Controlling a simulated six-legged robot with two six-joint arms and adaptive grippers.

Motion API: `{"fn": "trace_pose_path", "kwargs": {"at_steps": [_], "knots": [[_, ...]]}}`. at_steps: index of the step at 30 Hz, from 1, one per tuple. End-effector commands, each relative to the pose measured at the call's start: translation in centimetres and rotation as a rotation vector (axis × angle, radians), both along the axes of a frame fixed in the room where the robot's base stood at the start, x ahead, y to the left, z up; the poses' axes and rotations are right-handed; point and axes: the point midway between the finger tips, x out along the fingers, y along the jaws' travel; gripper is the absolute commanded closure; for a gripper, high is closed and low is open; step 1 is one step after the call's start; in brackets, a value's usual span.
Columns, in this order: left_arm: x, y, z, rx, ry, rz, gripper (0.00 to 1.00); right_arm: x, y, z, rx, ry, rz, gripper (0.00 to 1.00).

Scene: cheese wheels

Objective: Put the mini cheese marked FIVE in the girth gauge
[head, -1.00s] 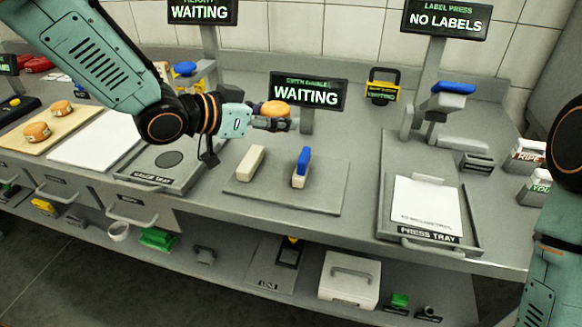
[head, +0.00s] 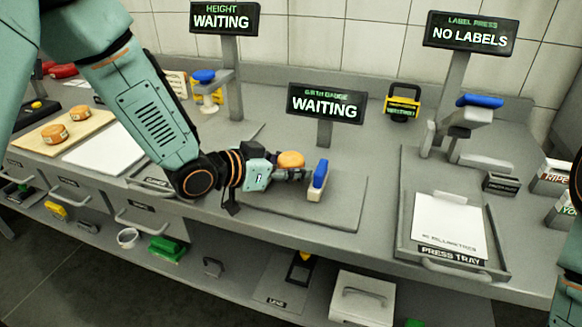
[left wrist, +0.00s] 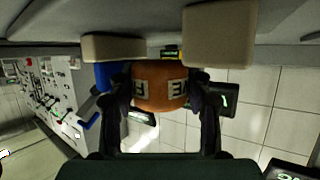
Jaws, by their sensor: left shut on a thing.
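An orange mini cheese (head: 291,159) is in my left gripper (head: 298,174), held above the girth gauge plate (head: 345,205). In the left wrist view the cheese (left wrist: 160,86) sits between both fingers; pale labels with dark letters face the camera, only partly readable. The gauge's blue-topped cream jaw (head: 317,181) stands just right of the fingertips. The other cream jaw is hidden behind the gripper in the head view; the left wrist view shows both cream blocks (left wrist: 113,47) (left wrist: 220,35), with the cheese appearing between them. The gauge sign (head: 326,104) reads WAITING. My right gripper is out of view.
Two other orange cheeses (head: 54,133) (head: 78,114) lie on a wooden board (head: 95,127) at left, beside a white sheet (head: 104,151). The height station (head: 205,85) stands behind. The press tray (head: 448,262) is at right. A shelf with tools runs below.

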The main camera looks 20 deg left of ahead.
Motion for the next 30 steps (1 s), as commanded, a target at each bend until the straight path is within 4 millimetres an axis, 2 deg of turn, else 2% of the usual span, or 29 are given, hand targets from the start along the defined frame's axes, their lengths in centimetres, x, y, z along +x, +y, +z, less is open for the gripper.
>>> {"fn": "trace_pose_path", "kwargs": {"at_steps": [6,23,24,27,30], "knots": [[0.1,-0.1,0.2,0.000,-0.004,-0.001,0.90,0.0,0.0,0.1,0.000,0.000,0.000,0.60],[0.1,-0.1,-1.0,0.000,-0.004,-0.001,0.90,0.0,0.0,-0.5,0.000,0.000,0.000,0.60],[0.1,-0.1,-1.0,0.000,-0.003,-0.001,0.47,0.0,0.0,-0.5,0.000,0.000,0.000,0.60],[0.1,-0.1,-1.0,0.000,-0.003,-0.001,0.41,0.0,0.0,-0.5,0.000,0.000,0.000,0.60],[0.1,-0.1,-1.0,0.000,-0.003,-0.001,0.41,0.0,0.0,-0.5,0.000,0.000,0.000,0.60]]}}
